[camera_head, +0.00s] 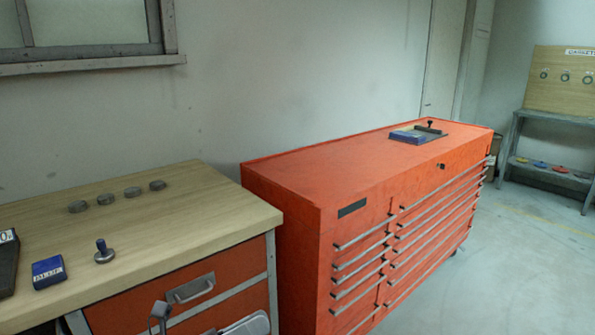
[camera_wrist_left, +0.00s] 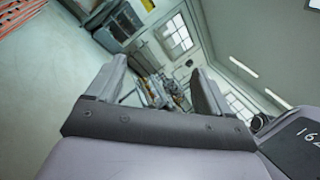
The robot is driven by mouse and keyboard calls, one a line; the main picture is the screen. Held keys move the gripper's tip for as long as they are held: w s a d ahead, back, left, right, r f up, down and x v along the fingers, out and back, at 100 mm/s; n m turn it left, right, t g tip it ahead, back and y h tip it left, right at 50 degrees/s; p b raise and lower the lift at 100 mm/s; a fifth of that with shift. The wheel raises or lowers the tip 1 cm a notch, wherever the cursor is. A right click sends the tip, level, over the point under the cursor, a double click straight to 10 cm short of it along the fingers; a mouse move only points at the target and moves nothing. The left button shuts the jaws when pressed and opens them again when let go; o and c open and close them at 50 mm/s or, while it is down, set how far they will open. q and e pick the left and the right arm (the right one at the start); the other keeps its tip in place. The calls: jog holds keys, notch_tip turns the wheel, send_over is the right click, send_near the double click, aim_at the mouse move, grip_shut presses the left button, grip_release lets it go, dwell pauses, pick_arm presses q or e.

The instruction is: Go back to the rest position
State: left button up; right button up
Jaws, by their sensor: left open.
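My left gripper (camera_head: 161,314) shows only in part at the bottom edge of the head view, in front of the workbench drawers. In the left wrist view its two fingers (camera_wrist_left: 158,92) stand wide apart with nothing between them. Beyond the fingers is a blurred, tilted view of the room. My right gripper is in neither view.
A wooden workbench (camera_head: 180,215) stands at left, bearing several grey discs (camera_head: 118,196), a blue box (camera_head: 48,271) and a dark-knobbed stamp-like piece (camera_head: 103,252). Floor at right is clear.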

pick_arm(q)
jog(key=s+a+f+n+t+y, duration=0.2)
jog(key=a+f+n+t+y, duration=0.35)
jog(key=n, duration=0.75)
jog(key=s+a+f+n+t+y, duration=0.1)
jog(key=a+f+n+t+y, duration=0.15)
jog(key=f+n+y, duration=0.8)
jog(key=s+a+f+n+g, duration=0.2)
jog(key=s+f+n+g, duration=0.1)
jog(key=s+f+n, duration=0.2)
jog(key=s+a+f+n+g+y, duration=0.1)
jog(key=s+a+f+n+g, duration=0.2)
jog(key=s+f+n, duration=0.2)
jog(key=s+n, duration=0.3)
jog(key=n, duration=0.1)
jog(key=shift+f+g, duration=0.25)
jog(key=shift+g, duration=0.05)
